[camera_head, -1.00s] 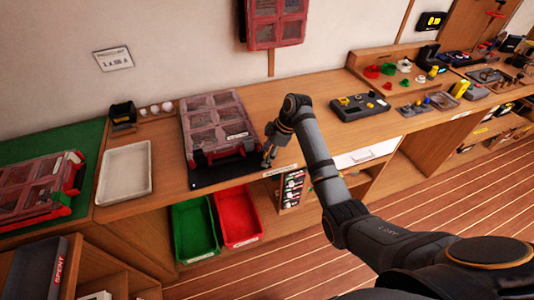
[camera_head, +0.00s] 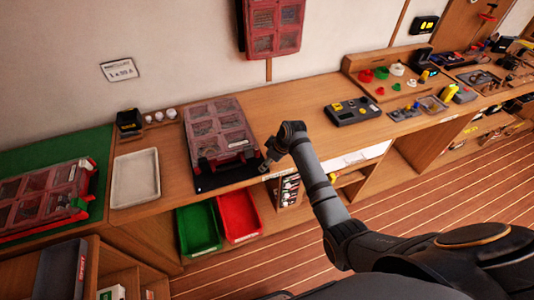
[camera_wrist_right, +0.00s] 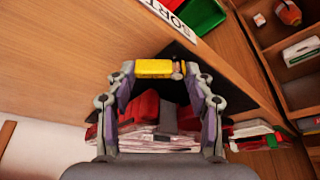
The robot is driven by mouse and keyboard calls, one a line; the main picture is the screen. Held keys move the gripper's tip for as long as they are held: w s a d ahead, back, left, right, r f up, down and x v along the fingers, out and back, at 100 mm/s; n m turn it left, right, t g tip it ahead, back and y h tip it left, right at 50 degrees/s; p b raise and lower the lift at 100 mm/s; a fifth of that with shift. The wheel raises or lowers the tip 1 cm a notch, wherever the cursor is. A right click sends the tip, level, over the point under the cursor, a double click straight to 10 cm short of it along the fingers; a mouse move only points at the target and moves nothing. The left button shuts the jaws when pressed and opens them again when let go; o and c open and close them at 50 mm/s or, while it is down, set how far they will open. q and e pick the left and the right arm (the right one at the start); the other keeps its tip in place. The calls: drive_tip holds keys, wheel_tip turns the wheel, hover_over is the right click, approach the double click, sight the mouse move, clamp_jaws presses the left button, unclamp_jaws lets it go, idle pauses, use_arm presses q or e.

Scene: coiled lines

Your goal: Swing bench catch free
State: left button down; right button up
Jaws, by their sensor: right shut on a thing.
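The bench case (camera_head: 222,128) has a clear, compartmented lid and red front fittings. It lies on a black mat (camera_head: 226,179) on the wooden bench. My right gripper (camera_head: 266,166) is low at the case's front right corner. In the right wrist view, my right gripper (camera_wrist_right: 156,70) is shut on a small yellow piece (camera_wrist_right: 153,68) that spans between its fingertips. I cannot tell whether this piece is joined to the case. The case's red fittings (camera_wrist_right: 138,106) show behind it, between the fingers. My left gripper is not in view.
A white tray (camera_head: 136,178) and a second case (camera_head: 45,200) on a green mat are to the left. Green (camera_head: 197,229) and red (camera_head: 238,216) bins sit below the bench edge. The bench between is clear.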

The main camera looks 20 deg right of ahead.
drive_tip(key=m+p, duration=0.2)
drive_tip(key=m+h+p, duration=0.1)
drive_tip(key=p, duration=0.1)
drive_tip(key=shift+s+r+m+t, duration=0.3)
drive_tip(key=shift+r+t, duration=0.05)
drive_tip(key=shift+t, duration=0.05)
drive_tip(key=shift+s+f+m+h+p, duration=0.15)
drive_tip(key=shift+m+h+p, duration=0.25)
drive_tip(key=shift+m+p, duration=0.45)
drive_tip(key=shift+s+f+m+h+p, duration=0.1)
drive_tip(key=shift+m+h+p, duration=0.4)
drive_tip(key=shift+m, duration=0.55)
drive_tip(key=o, duration=1.2)
drive_tip(key=shift+f, duration=0.1)
drive_tip(key=v, duration=1.2)
drive_tip(key=shift+s+d, duration=0.1)
drive_tip(key=shift+s, duration=0.1)
